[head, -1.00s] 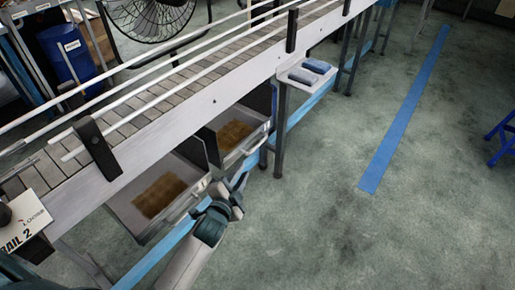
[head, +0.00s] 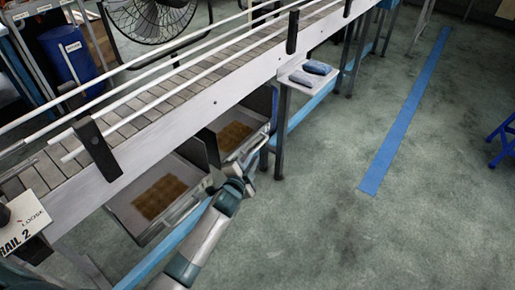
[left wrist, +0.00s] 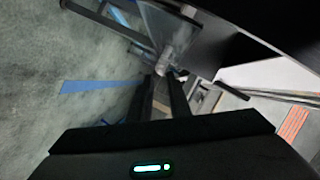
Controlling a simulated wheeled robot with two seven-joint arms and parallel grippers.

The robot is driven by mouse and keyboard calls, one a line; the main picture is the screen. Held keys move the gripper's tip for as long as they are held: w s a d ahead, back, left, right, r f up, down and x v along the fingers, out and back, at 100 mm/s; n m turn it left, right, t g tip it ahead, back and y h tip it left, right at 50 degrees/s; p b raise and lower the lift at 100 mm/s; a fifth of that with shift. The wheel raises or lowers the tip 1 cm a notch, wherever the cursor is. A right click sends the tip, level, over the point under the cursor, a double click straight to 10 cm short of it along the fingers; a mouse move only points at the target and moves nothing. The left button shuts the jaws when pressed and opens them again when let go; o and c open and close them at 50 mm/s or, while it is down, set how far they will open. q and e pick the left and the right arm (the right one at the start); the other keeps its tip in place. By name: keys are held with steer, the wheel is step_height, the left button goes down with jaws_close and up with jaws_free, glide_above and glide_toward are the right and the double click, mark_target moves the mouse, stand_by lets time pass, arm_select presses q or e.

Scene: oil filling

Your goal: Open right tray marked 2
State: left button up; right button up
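The right tray (head: 219,151) is a grey drawer under the conveyor, standing out from it with a brown patch inside. Its pale handle (head: 262,136) runs along its front. The left tray (head: 127,211) also stands out, nearer to me, with a similar brown patch. No number on either tray front is readable. My left gripper (head: 246,169) is just below and beside the right tray's handle; I cannot tell if it touches. In the left wrist view its two dark fingers (left wrist: 164,97) are apart with a narrow gap and nothing clearly held. My right gripper is out of view.
The conveyor (head: 190,85) runs diagonally above the trays, with dark legs (head: 281,130) beyond the right tray. A small shelf (head: 296,76) with blue-grey items juts out there. A sign reading "RAIL 2" (head: 22,226) is at lower left.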

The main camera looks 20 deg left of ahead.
mark_target(257, 147)
arm_select(q)
steer(key=x, duration=0.5)
steer(key=shift+w+f, duration=0.15)
steer(key=shift+w, duration=0.05)
steer(key=shift+b+x, duration=0.3)
steer(key=shift+x, duration=0.5)
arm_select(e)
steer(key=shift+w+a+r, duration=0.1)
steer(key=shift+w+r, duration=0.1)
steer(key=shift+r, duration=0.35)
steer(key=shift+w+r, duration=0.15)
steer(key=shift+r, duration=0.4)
arm_select(q)
steer(key=shift+c, duration=0.7)
jaws_close()
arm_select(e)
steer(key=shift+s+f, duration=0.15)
